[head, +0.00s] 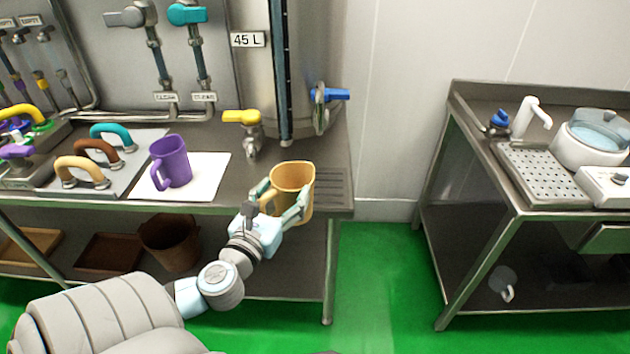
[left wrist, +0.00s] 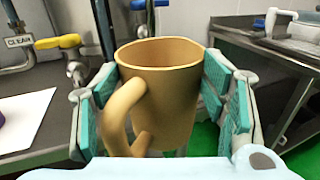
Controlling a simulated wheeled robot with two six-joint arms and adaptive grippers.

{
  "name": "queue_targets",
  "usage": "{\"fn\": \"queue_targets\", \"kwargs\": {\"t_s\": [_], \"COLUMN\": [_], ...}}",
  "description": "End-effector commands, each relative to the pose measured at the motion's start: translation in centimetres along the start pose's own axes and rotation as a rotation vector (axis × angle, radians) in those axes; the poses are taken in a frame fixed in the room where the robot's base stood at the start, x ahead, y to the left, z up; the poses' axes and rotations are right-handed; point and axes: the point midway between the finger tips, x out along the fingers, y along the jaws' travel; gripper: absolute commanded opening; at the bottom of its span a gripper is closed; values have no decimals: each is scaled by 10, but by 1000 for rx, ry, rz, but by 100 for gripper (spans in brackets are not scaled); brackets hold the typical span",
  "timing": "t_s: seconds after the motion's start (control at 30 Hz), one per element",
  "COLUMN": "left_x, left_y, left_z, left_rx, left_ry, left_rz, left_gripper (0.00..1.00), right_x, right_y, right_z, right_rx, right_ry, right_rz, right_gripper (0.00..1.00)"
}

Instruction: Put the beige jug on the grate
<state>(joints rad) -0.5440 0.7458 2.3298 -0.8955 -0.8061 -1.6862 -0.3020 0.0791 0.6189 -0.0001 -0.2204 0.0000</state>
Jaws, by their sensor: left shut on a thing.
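The beige jug (head: 293,178) is upright between the fingers of my left gripper (head: 284,207), at the front edge of the steel table. My left gripper is shut on the jug. In the left wrist view the jug (left wrist: 172,90) fills the middle, with its handle towards the camera and teal finger pads on both sides. The grate (head: 333,185), a slotted dark panel, lies in the table top just right of the jug, partly hidden by it. I cannot tell whether the jug touches the table. My right gripper is not in view.
A purple jug (head: 171,162) stands on a white mat (head: 208,176) to the left. A yellow-handled tap (head: 243,120) and a blue-handled tap (head: 325,100) are on the tank behind. A second steel table with a perforated tray (head: 548,172) stands at the right, across a green floor gap.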

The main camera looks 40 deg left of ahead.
Motion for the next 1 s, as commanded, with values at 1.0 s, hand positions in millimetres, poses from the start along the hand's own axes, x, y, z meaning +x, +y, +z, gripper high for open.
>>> {"fn": "queue_targets", "kwargs": {"t_s": [1.0], "left_x": [158], "left_y": [-1], "left_z": [-36], "left_rx": [2], "left_ry": [6], "left_rz": [2], "left_gripper": [31], "right_x": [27], "right_y": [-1], "right_z": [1], "right_rx": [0], "right_ry": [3], "right_rz": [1], "right_gripper": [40]}}
